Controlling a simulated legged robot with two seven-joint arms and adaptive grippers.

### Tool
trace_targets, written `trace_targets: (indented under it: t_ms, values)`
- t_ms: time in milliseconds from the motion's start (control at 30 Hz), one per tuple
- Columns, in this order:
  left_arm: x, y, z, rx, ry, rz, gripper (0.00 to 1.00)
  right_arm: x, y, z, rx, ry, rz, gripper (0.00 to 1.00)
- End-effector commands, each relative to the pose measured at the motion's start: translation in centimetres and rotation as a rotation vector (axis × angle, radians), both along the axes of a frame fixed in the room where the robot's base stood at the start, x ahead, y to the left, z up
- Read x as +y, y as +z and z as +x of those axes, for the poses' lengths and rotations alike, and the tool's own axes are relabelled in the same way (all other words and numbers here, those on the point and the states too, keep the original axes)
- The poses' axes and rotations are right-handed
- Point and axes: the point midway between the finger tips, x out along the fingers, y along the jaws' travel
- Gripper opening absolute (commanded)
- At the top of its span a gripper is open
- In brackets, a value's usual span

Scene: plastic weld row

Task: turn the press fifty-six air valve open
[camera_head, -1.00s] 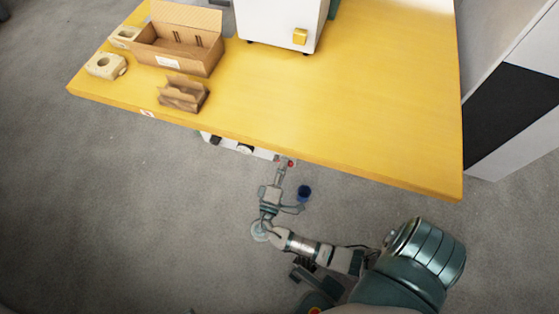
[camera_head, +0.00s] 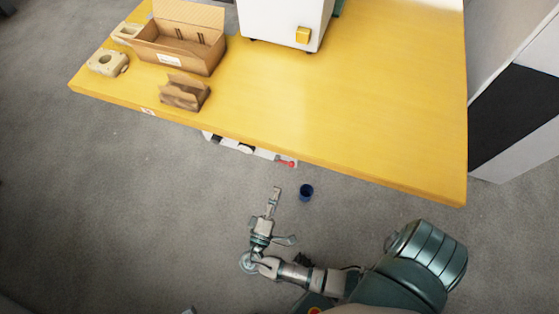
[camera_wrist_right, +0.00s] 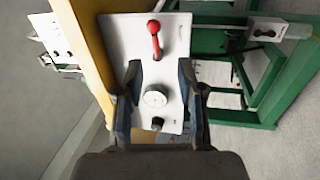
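The air valve's red lever (camera_wrist_right: 154,35) is on a white panel (camera_wrist_right: 118,38) in the right wrist view. There it points up, its knob at the top. Below it are a round gauge (camera_wrist_right: 155,96) and a black knob (camera_wrist_right: 157,123). In the head view the red lever (camera_head: 286,163) shows under the table's front edge, lying roughly along the panel. My right gripper (camera_head: 278,190) is in front of the panel, apart from the lever. In the right wrist view its fingers (camera_wrist_right: 160,78) are spread with nothing between them. My left gripper is not in view.
The yellow table (camera_head: 390,120) overhangs the panel. It carries a cardboard box (camera_head: 185,55), a smaller carton (camera_head: 184,92) and a white machine (camera_head: 275,20). A green frame (camera_wrist_right: 268,115) stands beyond the panel.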

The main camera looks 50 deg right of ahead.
Motion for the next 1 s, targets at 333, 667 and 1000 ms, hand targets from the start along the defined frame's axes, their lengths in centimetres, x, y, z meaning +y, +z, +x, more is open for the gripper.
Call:
trace_targets:
  t_ms: [333, 667, 1000]
  values:
    - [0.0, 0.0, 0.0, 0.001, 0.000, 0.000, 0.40, 1.8, -0.4, -0.8, 0.000, 0.000, 0.000, 0.38]
    - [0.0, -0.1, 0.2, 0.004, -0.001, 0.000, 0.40, 1.6, -2.2, 0.9, 0.055, 0.110, 0.103, 0.38]
    - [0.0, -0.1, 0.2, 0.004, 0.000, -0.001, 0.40, 12.1, -3.7, 7.0, -0.048, 1.027, 0.839, 0.38]
